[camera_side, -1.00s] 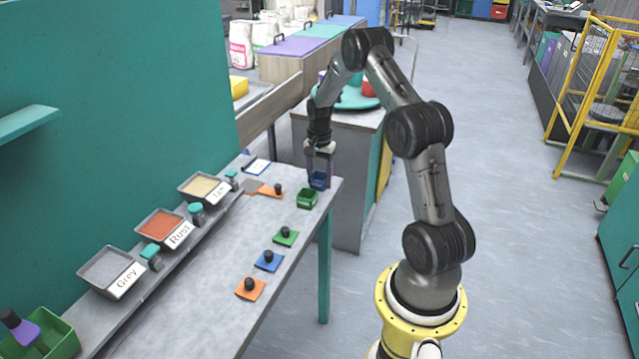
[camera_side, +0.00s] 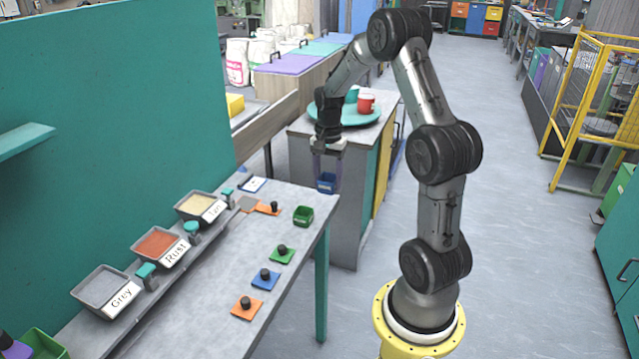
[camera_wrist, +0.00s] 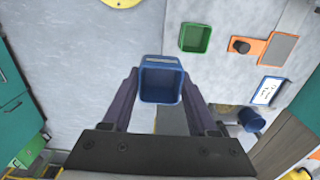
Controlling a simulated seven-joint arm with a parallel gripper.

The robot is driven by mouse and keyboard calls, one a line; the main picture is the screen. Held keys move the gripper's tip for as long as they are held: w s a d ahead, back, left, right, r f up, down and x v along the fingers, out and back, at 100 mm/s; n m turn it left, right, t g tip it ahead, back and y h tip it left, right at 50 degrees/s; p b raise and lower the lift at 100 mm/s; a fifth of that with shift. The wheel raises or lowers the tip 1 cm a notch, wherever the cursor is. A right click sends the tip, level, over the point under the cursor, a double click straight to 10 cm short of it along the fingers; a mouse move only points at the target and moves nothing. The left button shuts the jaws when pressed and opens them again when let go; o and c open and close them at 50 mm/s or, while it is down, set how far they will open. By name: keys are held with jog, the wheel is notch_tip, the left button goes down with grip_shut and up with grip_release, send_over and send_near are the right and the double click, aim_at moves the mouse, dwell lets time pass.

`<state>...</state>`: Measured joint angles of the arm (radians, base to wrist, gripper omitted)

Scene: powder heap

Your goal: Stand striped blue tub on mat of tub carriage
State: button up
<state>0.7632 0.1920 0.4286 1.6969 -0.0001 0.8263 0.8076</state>
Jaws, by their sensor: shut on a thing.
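My gripper (camera_side: 327,172) is shut on a small blue tub (camera_side: 326,184) and holds it upright near the far right corner of the workbench. The tub looks lifted above the bench top. In the wrist view the square, open-topped tub (camera_wrist: 160,82) sits between the two fingers. It looks empty inside, and a pale stripe shows along its outer wall. I cannot pick out for certain a tub carriage or its mat. A teal round plate (camera_side: 352,117) on the cabinet behind the gripper bears a red cup (camera_side: 366,104) and a teal cup.
A green tub (camera_side: 303,216) stands on the workbench (camera_side: 215,290), near green, blue (camera_side: 265,279) and orange plates with black knobs. Trays of grey, rust and tan powder (camera_side: 195,206) line the bench's left side. The cabinet (camera_side: 340,150) stands close behind the gripper.

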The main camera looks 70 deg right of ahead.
jog(key=s+a+r, duration=0.2)
jog(key=s+a, duration=0.2)
jog(key=w+d+r+m, duration=0.2)
jog(key=w+d+r, duration=0.2)
jog(key=w+r, duration=0.15)
jog(key=n, duration=0.2)
send_over(246, 203)
notch_tip(246, 203, down, 10)
jog(key=shift+f, duration=2.95)
jog(key=shift+f, duration=0.5)
jog(key=o, duration=1.5)
